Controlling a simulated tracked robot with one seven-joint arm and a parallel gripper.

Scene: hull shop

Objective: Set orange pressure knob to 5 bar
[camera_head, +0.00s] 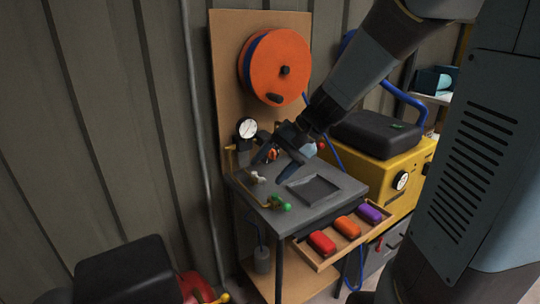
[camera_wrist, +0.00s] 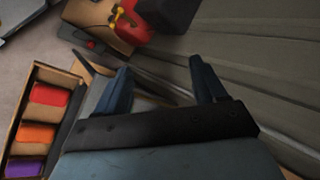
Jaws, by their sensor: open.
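The orange pressure knob (camera_head: 272,154) shows as a small orange spot at the back of the grey bench top, partly hidden by my gripper. A round white-faced gauge (camera_head: 247,128) stands to its left; its reading is too small to tell. My gripper (camera_head: 270,170) is open and empty above the bench, with its fingers pointing down and left, in front of the knob. Whether it touches the knob I cannot tell. In the wrist view, both fingers of my gripper (camera_wrist: 162,75) are spread with nothing between them, and the knob is not visible.
An orange hose reel (camera_head: 281,67) hangs on the backboard. A white fitting (camera_head: 257,178) and a green valve (camera_head: 280,202) sit on the bench's left side. An open drawer (camera_head: 318,262) holds red, orange and purple blocks. A yellow machine (camera_head: 397,187) stands at right.

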